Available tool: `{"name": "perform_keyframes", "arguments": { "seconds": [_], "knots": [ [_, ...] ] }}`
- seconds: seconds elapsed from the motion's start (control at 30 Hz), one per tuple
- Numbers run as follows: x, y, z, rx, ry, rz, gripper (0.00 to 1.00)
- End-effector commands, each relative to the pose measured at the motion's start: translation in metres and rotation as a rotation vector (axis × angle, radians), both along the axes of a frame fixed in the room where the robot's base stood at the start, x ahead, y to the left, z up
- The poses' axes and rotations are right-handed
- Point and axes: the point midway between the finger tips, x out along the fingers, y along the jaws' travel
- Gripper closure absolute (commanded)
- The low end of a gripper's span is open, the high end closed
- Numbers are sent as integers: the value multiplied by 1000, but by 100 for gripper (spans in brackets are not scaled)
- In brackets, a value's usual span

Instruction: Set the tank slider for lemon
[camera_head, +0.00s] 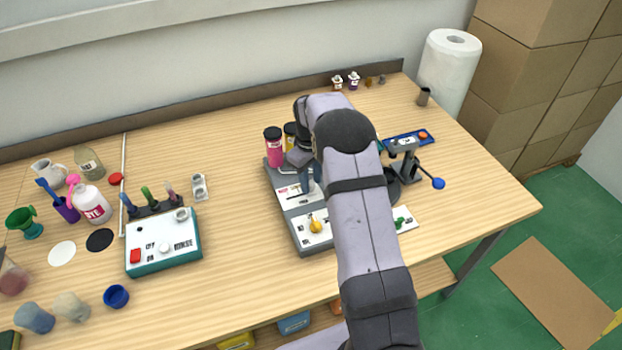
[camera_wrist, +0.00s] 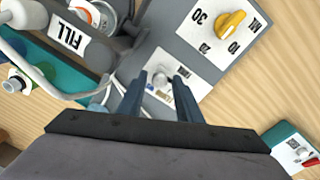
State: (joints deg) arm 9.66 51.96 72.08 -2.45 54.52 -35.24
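The grey dispensing machine (camera_head: 303,241) has a white panel (camera_head: 290,192) with a dark slot, in front of its tanks. In the wrist view a small pale knob (camera_wrist: 160,79) sits on a white label strip with a yellow patch, and appears to be the tank slider. My gripper (camera_wrist: 166,80) is open, its two dark blue fingers apart with the knob showing between them. I cannot tell whether either finger touches it. In the head view my gripper (camera_head: 308,186) is low over the panel and hides part of it. The pink tank (camera_head: 274,152) and partly hidden yellow tank (camera_head: 290,131) stand behind.
A yellow volume dial (camera_head: 316,226) marked in ML is on the machine's front; it also shows in the wrist view (camera_wrist: 231,24). A lever press with a blue ball (camera_head: 438,183) stands to the right. A teal-edged control box (camera_head: 164,247) is to the left, with clear table between.

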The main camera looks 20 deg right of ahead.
Motion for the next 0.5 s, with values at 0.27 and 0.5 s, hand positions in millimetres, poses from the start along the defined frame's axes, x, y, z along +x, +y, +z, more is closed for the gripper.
{"name": "perform_keyframes", "arguments": {
  "seconds": [0.27,0.5],
  "knots": [
    [0,1,0,0,0,0,100],
    [1,31,0,1,0,4,100]
  ]
}}
